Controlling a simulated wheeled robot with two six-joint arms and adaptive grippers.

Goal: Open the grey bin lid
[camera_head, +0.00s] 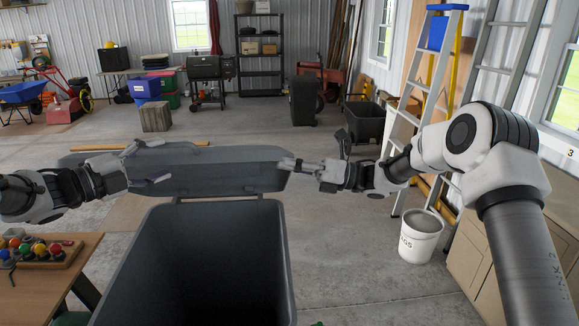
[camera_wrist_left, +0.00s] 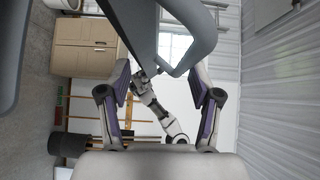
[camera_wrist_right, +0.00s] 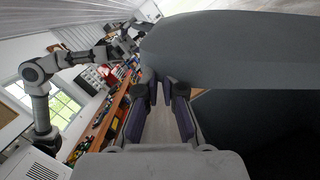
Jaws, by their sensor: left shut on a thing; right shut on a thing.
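The grey bin (camera_head: 200,265) stands in front of me, its dark inside open to view. Its grey lid (camera_head: 225,172) is raised off the opening and tilted up at the bin's far side.
A wooden table (camera_head: 60,258) with a board of coloured buttons (camera_head: 40,250) stands at the left. A white bucket (camera_head: 420,235), a ladder (camera_head: 425,100) and a cabinet (camera_head: 480,255) are at the right. Concrete floor behind the lid is mostly clear.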

